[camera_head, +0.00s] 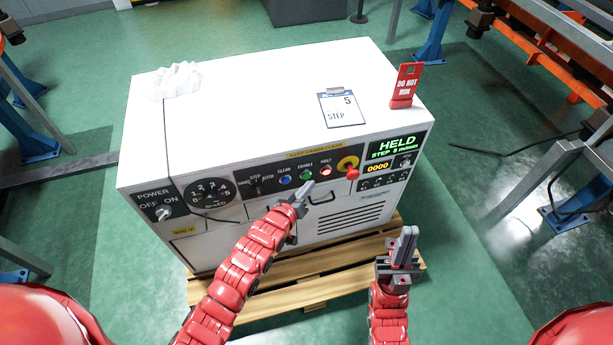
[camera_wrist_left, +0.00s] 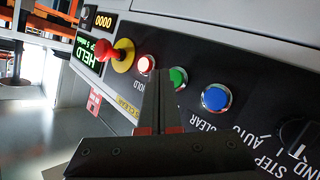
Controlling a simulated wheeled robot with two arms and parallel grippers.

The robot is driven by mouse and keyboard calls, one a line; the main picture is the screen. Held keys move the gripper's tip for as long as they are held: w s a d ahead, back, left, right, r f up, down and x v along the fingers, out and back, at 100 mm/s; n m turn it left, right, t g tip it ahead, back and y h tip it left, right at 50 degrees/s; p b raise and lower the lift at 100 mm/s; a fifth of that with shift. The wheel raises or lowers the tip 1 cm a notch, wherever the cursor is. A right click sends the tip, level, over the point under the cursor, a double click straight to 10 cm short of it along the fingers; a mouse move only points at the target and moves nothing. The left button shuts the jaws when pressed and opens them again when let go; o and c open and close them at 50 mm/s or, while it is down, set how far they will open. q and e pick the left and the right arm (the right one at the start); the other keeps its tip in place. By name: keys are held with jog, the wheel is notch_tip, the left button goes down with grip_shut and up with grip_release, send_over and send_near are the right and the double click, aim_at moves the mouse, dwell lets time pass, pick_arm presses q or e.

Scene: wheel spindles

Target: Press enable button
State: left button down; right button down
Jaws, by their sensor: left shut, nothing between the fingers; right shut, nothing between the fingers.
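The green enable button (camera_head: 306,175) sits on the cabinet's black control strip, between the blue clear button (camera_head: 286,180) and the lit red hold button (camera_head: 326,171). My left gripper (camera_head: 309,187) is shut and empty, with its tips close below the green button. In the left wrist view the green button (camera_wrist_left: 178,78) shows just right of the fingertips (camera_wrist_left: 160,72), partly behind them. I cannot tell whether they touch it. My right gripper (camera_head: 410,230) is shut and empty, pointing up in front of the cabinet's lower right.
A red emergency-stop knob (camera_head: 352,173) on a yellow plate (camera_head: 347,162) juts out right of the hold button. The display (camera_head: 394,147) reads HELD. A white cabinet (camera_head: 250,90) carries a step card (camera_head: 341,109), a red sign (camera_head: 405,85) and a crumpled cloth (camera_head: 175,80).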

pick_arm(q)
jog(key=shift+w+a+b, duration=0.15)
jog(key=shift+w+b, duration=0.2)
jog(key=shift+w, duration=0.1)
jog(key=shift+w+a+b, duration=0.1)
jog(key=shift+w+b, duration=0.2)
jog(key=shift+b, duration=0.05)
dwell(0.5)
jog(key=shift+s, duration=0.1)
jog(key=shift+s+d+p, duration=0.2)
jog(key=shift+s+p, duration=0.2)
jog(key=shift+s, duration=0.25)
jog(key=shift+s+d+p, duration=0.25)
jog(key=shift+s+p, duration=0.05)
jog(key=shift+s, duration=0.5)
jog(key=shift+s+d+p, duration=0.25)
jog(key=shift+s+d, duration=0.05)
jog(key=shift+s, duration=0.5)
jog(key=shift+s+d+p, duration=0.25)
jog(key=shift+s+p, duration=0.05)
jog(key=shift+s, duration=0.5)
